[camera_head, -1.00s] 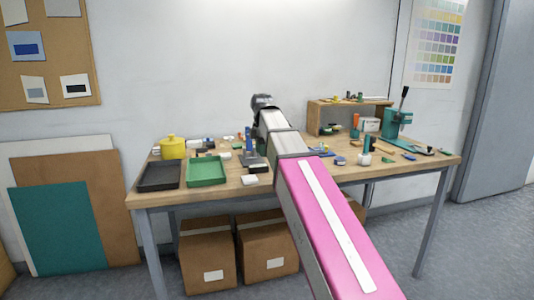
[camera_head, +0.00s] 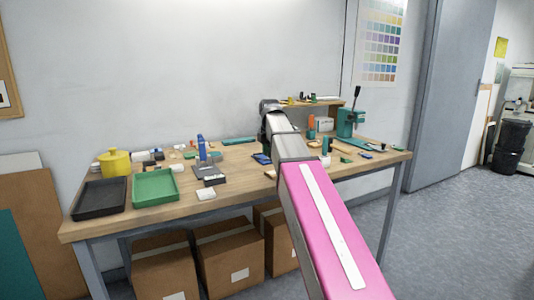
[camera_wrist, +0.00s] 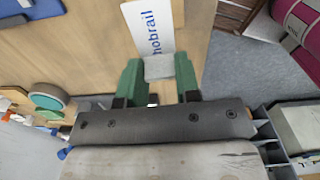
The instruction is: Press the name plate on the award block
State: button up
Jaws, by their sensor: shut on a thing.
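In the wrist view my gripper (camera_wrist: 158,85) has its green fingers shut on a small light grey piece (camera_wrist: 158,68). I cannot tell whether the plate and the piece are joined. Bare wooden tabletop lies below them. In the head view my arm hides the gripper over the middle right of the bench. A dark block with a pale top (camera_head: 213,180) lies on the bench; I cannot tell whether it is the award block.
The workbench (camera_head: 235,185) holds a black tray (camera_head: 100,198), a green tray (camera_head: 155,187) and a yellow pot (camera_head: 114,162) at left. A teal lever press (camera_head: 350,122) and a shelf stand at the back right. Small parts lie near my arm. Cardboard boxes (camera_head: 230,250) sit below.

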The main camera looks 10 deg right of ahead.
aim_at(269, 174)
jog(key=shift+f, duration=0.15)
jog(key=shift+f, duration=2.85)
jog(key=shift+f, duration=0.55)
jog(key=o, duration=0.7)
jog(key=shift+r, duration=0.2)
jog(key=shift+r, duration=1.35)
jog(key=o, duration=0.5)
